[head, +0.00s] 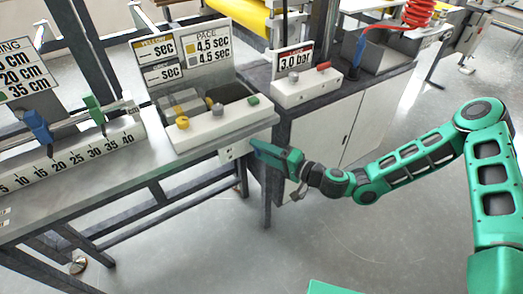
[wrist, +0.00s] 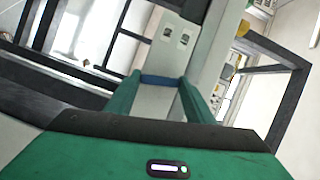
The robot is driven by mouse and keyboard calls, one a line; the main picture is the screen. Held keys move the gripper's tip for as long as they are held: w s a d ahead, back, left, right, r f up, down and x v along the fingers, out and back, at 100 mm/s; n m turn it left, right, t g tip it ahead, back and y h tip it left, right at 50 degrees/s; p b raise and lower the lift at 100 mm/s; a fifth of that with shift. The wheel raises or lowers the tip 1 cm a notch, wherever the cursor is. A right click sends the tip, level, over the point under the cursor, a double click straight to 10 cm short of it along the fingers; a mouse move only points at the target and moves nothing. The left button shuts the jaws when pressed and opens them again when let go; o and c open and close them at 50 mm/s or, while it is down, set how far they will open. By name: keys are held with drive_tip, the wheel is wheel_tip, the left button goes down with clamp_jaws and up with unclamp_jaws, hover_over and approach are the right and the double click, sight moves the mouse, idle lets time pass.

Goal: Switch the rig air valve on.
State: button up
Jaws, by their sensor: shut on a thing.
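My gripper (head: 254,147) is at the front edge of the workbench, below the white control box and just right of a small white plate. In the wrist view, my gripper (wrist: 162,92) has its two green fingers on either side of a blue bar (wrist: 162,80), one at each end. The bar looks like the handle of the air valve and lies across a pale surface. In the head view the bar is hidden or blends with the fingertips.
The small white plate (head: 232,150) with dark openings is close to my fingers. A white control box (head: 205,130) with knobs stands on the workbench above. A pressure box (head: 305,88) with a red lever and a 3.0 bar sign is behind. Open floor lies in front.

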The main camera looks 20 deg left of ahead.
drive_tip(key=shift+w+d+f+m+y, duration=0.1)
drive_tip(key=shift+f+m+y, duration=0.1)
drive_tip(key=shift+m, duration=0.35)
drive_tip(key=shift+w+d+f+m+y, duration=0.1)
drive_tip(key=shift+f+m+y, duration=0.1)
drive_tip(key=shift+m, duration=0.35)
drive_tip(key=o, duration=1)
drive_tip(key=shift+o, duration=0.3)
drive_tip(key=shift+s+a+r, duration=0.1)
drive_tip(key=shift+r, duration=0.05)
drive_tip(key=v, duration=1)
drive_tip(key=shift+d, duration=0.35)
